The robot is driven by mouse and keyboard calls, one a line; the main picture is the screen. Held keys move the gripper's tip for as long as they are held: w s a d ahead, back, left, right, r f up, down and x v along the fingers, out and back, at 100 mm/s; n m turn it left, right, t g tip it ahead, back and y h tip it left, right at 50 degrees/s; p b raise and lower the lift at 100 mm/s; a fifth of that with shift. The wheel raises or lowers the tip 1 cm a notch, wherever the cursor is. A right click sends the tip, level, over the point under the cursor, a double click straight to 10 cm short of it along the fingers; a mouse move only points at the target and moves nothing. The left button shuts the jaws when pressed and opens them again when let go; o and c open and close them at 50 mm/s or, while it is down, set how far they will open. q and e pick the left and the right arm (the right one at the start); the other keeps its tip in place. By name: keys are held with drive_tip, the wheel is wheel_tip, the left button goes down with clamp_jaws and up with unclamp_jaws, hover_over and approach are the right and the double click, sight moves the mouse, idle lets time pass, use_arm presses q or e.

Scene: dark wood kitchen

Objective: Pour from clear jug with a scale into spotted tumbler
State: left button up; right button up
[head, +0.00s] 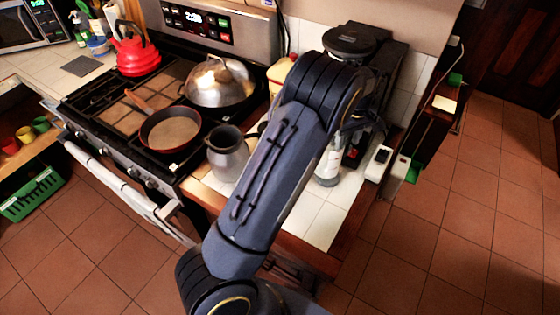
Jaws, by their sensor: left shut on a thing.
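My left arm comes up from the bottom and crosses the middle of the head view. Its gripper (353,138) is at the far end, partly hidden by the arm and dark against the black machine behind it. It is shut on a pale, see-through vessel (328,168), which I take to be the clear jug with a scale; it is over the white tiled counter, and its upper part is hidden. I cannot make out the scale or any contents. I cannot pick out the spotted tumbler. My right gripper is not in view.
A grey metal pitcher (228,153) stands left of my arm. On the stove are a frying pan (170,131), a domed metal lid (219,82) and a red kettle (135,52). A black appliance (352,42) stands at the counter's back. Tiled floor (480,220) is free at right.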

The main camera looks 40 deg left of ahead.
use_arm(q)
drive_tip(key=shift+s+r, duration=0.1)
drive_tip(key=shift+s+a+r+t+h, duration=0.25)
drive_tip(key=shift+s+t+h, duration=0.2)
drive_tip(key=shift+t, duration=0.35)
drive_tip(key=s+a+r+t+h+b, duration=0.4)
drive_tip(key=s+r+t, duration=0.4)
drive_tip(key=r, duration=0.3)
drive_tip(key=shift+a+t+h+b, duration=0.2)
drive_tip(key=shift+t+h+b, duration=0.35)
drive_tip(key=shift+t+b, duration=0.4)
drive_tip(key=shift+r, duration=0.1)
drive_tip(key=shift+b, duration=0.3)
drive_tip(key=shift+s, duration=0.15)
